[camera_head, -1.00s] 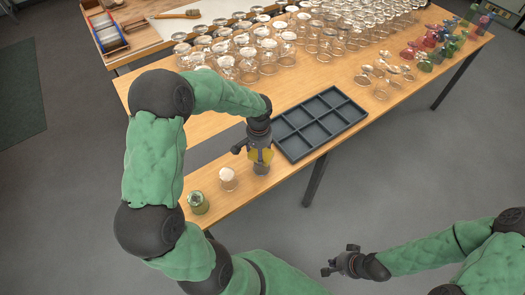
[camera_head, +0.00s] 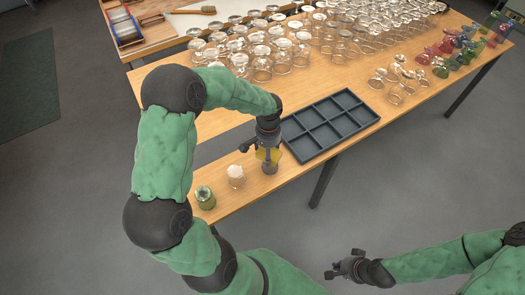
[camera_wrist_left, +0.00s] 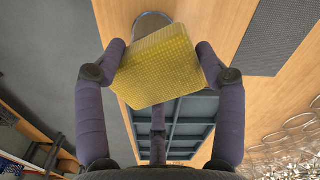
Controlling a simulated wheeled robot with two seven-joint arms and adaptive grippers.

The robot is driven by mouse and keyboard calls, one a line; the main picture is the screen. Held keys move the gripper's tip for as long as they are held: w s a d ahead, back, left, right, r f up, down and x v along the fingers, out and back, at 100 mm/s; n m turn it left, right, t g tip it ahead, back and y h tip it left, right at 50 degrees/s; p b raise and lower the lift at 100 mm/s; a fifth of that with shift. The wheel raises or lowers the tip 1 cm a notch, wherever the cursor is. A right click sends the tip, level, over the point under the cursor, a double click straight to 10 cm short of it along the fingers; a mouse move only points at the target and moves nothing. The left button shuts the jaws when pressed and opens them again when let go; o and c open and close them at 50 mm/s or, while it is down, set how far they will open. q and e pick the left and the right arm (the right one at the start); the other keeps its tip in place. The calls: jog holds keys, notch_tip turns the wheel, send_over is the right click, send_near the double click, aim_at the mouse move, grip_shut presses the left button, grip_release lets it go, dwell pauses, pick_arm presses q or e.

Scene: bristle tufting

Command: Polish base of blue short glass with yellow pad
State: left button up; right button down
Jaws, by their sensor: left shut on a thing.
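My left gripper (camera_wrist_left: 160,70) is shut on the yellow pad (camera_wrist_left: 158,66), a square textured pad that fills the middle of the left wrist view. In the head view the pad (camera_head: 268,154) shows as a small yellow patch at the gripper. A short greyish-blue glass (camera_head: 269,169) stands on the table just below it. In the wrist view a dark, rounded rim of the glass (camera_wrist_left: 150,20) shows beyond the pad, which hides most of it. I cannot tell whether pad and glass touch. My right gripper (camera_head: 342,264) is open and empty, away from the table.
A dark compartment tray (camera_head: 307,157) lies right of the left gripper. A clear vessel with white contents (camera_head: 236,181) and a green jar (camera_head: 204,204) stand at the near left. Many upturned clear glasses (camera_head: 262,70) fill the back, with coloured glasses (camera_head: 441,70) at the far right.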

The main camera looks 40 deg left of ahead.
aim_at(278, 150)
pick_arm(q)
jog(key=shift+w+d+r, duration=0.1)
jog(key=shift+w+d, duration=1.1)
jog(key=shift+d, duration=0.25)
jog(key=shift+r+p, duration=2.05)
jog(key=shift+r, duration=1)
jog(key=shift+r+p, duration=1.1)
jog(key=shift+r, duration=0.4)
jog(key=shift+f, duration=0.1)
